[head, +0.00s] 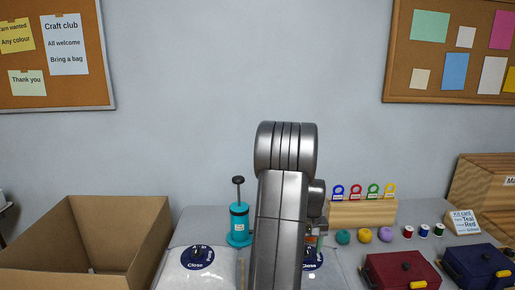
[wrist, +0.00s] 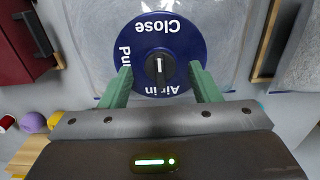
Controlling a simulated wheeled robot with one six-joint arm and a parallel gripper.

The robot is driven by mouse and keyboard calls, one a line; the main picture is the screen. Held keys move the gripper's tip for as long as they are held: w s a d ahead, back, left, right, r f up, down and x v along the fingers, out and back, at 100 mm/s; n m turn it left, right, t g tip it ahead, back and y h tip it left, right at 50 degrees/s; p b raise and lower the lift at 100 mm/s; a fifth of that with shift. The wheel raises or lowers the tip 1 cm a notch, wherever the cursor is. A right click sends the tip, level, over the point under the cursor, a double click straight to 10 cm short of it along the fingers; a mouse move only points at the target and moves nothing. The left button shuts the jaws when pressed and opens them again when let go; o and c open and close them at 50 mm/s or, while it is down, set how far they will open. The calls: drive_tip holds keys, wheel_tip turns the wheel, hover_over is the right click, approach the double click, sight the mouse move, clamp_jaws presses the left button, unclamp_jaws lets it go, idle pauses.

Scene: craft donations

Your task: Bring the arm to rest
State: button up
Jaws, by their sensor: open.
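My gripper (wrist: 160,76) is open, its two green fingers apart on either side of a black knob (wrist: 160,72) without visible contact. The knob sits on a round blue dial (wrist: 180,45) lettered "Close", "Air in" and a partly covered word beginning "Pu". The knob's white line points towards "Close". The dial lies on a clear bag (wrist: 95,25). In the head view my arm (head: 281,215) rises at the centre and hides most of my gripper and part of this right-hand dial (head: 314,262).
A second clear bag with a blue dial (head: 197,258) lies left of my arm, near a teal pump (head: 239,228) and an open cardboard box (head: 120,240). A wooden rack (head: 362,213), yarn balls (head: 364,236), spools (head: 424,230), a red case (head: 400,270) and a blue case (head: 485,268) stand right.

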drive_tip(key=shift+n, duration=1.1)
